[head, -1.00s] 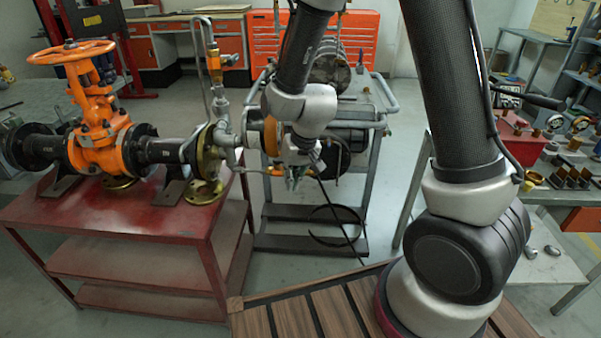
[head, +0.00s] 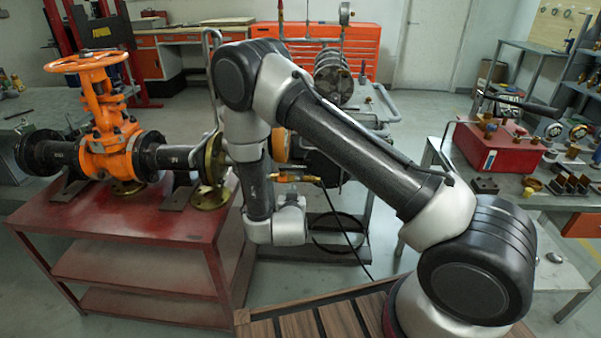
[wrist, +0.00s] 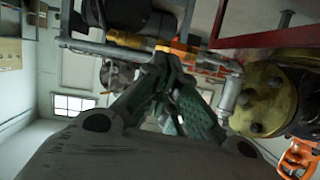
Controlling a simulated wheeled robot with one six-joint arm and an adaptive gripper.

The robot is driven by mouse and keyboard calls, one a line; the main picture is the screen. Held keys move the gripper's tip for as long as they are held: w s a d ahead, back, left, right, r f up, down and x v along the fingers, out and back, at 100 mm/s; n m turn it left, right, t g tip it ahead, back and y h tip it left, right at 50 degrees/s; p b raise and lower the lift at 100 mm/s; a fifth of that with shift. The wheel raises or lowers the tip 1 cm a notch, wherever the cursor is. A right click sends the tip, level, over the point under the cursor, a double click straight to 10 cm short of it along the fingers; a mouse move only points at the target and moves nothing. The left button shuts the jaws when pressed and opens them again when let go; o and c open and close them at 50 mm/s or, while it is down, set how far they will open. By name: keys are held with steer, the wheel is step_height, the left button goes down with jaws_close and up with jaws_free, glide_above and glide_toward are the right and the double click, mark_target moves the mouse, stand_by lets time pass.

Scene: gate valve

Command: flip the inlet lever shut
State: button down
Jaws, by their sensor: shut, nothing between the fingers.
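The inlet lever, a small orange handle (head: 304,178) on a thin pipe line, shows in the head view just right of my lower arm. In the wrist view an orange piece that looks like the lever (wrist: 178,47) lies right beyond my fingertips. My gripper (wrist: 162,68) is shut and empty, its fingertips together close to this orange piece; I cannot tell whether they touch. In the head view my wrist hides the gripper. The orange gate valve with its handwheel (head: 85,62) stands on the red bench, left of my arm.
A brass flange (head: 211,180) ends the pipe close to my arm and also shows in the wrist view (wrist: 262,98). The red bench (head: 120,222) stands below. A grey cart (head: 335,250) stands behind my wrist. A red box (head: 492,146) sits on the right-hand table.

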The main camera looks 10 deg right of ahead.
mark_target(293, 168)
steer(key=s+r+t+h, duration=0.1)
steer(key=s+d+t+h, duration=0.1)
steer(key=t, duration=0.1)
steer(key=shift+s+d+r, duration=0.15)
steer(key=shift+s+r, duration=0.2)
steer(key=shift+w, duration=0.1)
steer(key=x, duration=1.4)
steer(key=shift+r, duration=0.25)
steer(key=shift+t, duration=0.3)
steer(key=shift+w+d+n+y, duration=0.1)
steer(key=shift+n+y, duration=0.3)
steer(key=shift+y, duration=0.2)
